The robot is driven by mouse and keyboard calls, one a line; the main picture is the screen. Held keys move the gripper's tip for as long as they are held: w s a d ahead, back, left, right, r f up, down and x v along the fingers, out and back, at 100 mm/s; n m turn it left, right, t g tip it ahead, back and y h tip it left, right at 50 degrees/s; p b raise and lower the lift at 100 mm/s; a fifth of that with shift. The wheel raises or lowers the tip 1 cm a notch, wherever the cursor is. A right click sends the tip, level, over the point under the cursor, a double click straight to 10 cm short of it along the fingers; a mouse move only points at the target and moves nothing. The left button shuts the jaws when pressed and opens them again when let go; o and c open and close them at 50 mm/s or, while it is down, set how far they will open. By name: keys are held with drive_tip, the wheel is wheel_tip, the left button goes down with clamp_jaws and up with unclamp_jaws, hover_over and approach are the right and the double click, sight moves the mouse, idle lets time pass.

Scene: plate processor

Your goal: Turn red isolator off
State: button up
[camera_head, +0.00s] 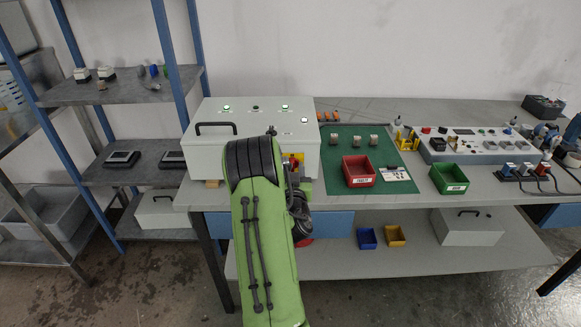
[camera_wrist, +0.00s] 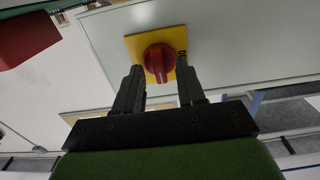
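The red isolator (camera_wrist: 158,62) is a round red rotary knob with a raised grip bar, on a square yellow plate (camera_wrist: 132,46). It sits on the front face of a pale grey box (camera_head: 207,158). In the head view the yellow plate (camera_head: 299,157) shows only in part beside my arm. My gripper (camera_wrist: 160,73) is open in the wrist view, with one black finger on each side of the knob. A gap shows between each finger and the knob. I cannot tell how far the fingertips reach along it.
The box stands on a grey workbench (camera_head: 440,105). To its right are a green mat (camera_head: 335,140), a red bin (camera_head: 359,172) and a green bin (camera_head: 449,179). A shelf rack (camera_head: 130,92) stands at the left. The red bin also shows in the wrist view (camera_wrist: 28,38).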

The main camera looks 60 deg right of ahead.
clamp_jaws()
drive_tip(key=shift+w+n, duration=0.1)
drive_tip(key=shift+n, duration=0.2)
drive_tip(key=n, duration=0.3)
drive_tip(key=shift+f+n+b, duration=0.15)
drive_tip(key=shift+n+b, duration=0.15)
drive_tip(key=shift+b, duration=0.1)
drive_tip(key=n, duration=0.4)
drive_tip(key=shift+w+n+b, duration=0.1)
drive_tip(key=shift+n+b, duration=0.2)
drive_tip(key=n, duration=0.4)
drive_tip(key=shift+a+f+n+b, duration=0.1)
drive_tip(key=shift+f+n+b, duration=0.05)
drive_tip(key=shift+n+b, duration=0.15)
drive_tip(key=shift+n, duration=2.2)
